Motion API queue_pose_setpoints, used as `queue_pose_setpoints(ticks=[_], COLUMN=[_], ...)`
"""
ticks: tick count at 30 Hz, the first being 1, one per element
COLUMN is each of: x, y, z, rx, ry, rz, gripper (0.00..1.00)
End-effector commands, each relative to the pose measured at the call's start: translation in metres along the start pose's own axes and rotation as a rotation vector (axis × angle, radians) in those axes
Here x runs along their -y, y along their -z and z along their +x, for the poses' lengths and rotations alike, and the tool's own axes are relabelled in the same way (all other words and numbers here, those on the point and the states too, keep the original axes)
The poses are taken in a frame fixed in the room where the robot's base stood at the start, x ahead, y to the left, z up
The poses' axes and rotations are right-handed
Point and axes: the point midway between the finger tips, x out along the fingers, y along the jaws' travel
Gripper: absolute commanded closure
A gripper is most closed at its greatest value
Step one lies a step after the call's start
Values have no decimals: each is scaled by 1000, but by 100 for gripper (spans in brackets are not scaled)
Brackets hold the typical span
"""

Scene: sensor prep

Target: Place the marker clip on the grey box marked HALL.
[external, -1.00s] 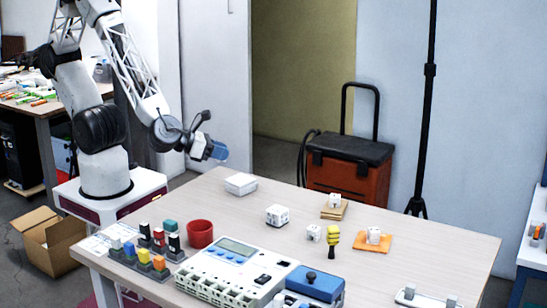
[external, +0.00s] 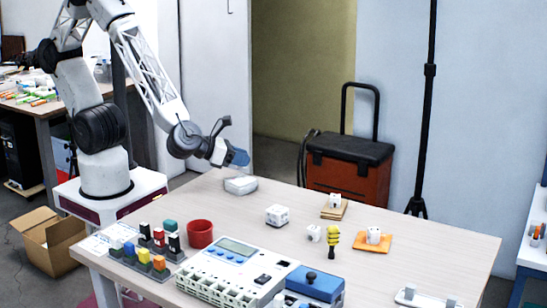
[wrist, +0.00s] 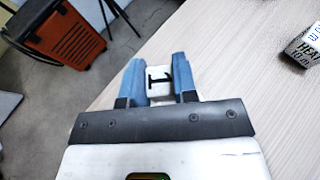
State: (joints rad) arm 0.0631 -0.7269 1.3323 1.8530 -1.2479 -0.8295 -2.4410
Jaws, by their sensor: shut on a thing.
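My gripper (external: 238,158), with blue fingers, is at the far left edge of the table, above a pale flat box (external: 240,185). In the wrist view my gripper (wrist: 160,82) is shut on a small white piece with a black mark, apparently the marker clip (wrist: 158,81). The clip is not distinguishable in the external view. A box with dark lettering that seems to read HEAT (wrist: 304,42) shows at the right of the wrist view. I cannot make out the word HALL on any box.
A white cube-like box (external: 277,215) stands mid-table. Small white blocks sit on a brown pad (external: 334,212) and an orange pad (external: 372,243). A yellow-and-black tool (external: 333,240) stands upright. A red cup (external: 200,234), coloured blocks and a metering device (external: 232,272) fill the front left.

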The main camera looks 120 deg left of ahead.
Motion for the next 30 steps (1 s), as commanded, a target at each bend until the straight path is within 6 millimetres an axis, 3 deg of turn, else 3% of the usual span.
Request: queue_pose_setpoints(ticks=[9, 25, 26, 30], x=[0, 0, 0, 0], y=[27, 34, 34, 34], z=[11, 14, 14, 14], rx=[-1, -1, 0, 0], ry=[0, 0, 0, 0], rz=[1, 1, 0, 0], gripper=[100, 100, 69, 48])
